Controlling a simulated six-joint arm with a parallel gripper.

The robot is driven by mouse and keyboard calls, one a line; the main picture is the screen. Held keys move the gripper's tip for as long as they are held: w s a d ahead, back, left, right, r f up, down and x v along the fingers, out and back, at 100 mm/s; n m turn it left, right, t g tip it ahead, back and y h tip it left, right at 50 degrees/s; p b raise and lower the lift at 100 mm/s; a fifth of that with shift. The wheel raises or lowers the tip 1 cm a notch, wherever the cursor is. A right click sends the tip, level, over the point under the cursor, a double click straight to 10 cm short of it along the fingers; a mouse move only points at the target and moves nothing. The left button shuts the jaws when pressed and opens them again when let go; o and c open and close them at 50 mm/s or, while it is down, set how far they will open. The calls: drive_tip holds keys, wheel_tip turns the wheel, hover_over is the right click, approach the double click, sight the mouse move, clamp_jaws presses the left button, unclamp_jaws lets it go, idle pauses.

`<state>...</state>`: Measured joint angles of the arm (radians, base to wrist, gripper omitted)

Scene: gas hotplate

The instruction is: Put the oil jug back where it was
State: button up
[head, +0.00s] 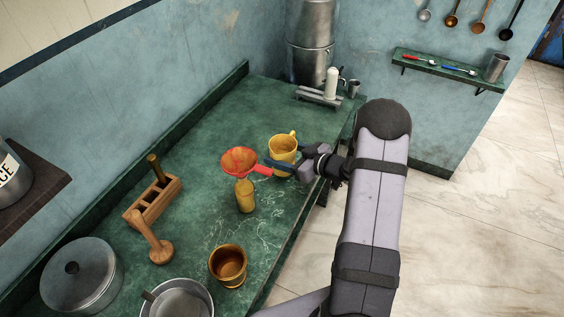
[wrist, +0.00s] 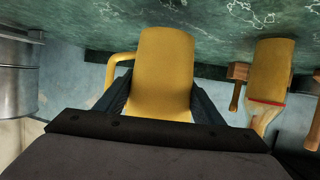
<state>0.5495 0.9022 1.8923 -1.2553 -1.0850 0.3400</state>
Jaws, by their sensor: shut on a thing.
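The yellow oil jug (head: 283,147) with a side handle is upright at the counter's right edge. My gripper (head: 285,166) is shut on its body. In the wrist view, which is upside down, the jug (wrist: 165,65) sits between both dark fingers, with its handle to the left. Its base is at or close to the counter; I cannot tell whether it touches. The bottle also shows at the right of the wrist view (wrist: 270,68).
A copper-coloured cup (head: 228,264), a wooden masher (head: 160,248) and a slotted wooden block (head: 153,202) stand nearer. A metal rack (head: 318,97) and large urn (head: 311,45) are at the back. The green counter (head: 262,110) is clear behind the jug.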

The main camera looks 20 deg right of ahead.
drive_tip(key=shift+f+b, duration=0.85)
drive_tip(key=shift+f, duration=0.55)
drive_tip(key=shift+f, duration=0.15)
drive_tip(key=o, duration=1.4)
drive_tip(key=shift+c, duration=0.2)
drive_tip(key=shift+s+d+r, duration=0.15)
drive_tip(key=shift+s+r, duration=0.05)
drive_tip(key=shift+r, duration=0.1)
drive_tip(key=p+v, duration=0.5)
drive_tip(key=v, duration=0.6)
drive_tip(key=shift+s+p, duration=0.25)
drive_tip(key=shift+p, duration=0.1)
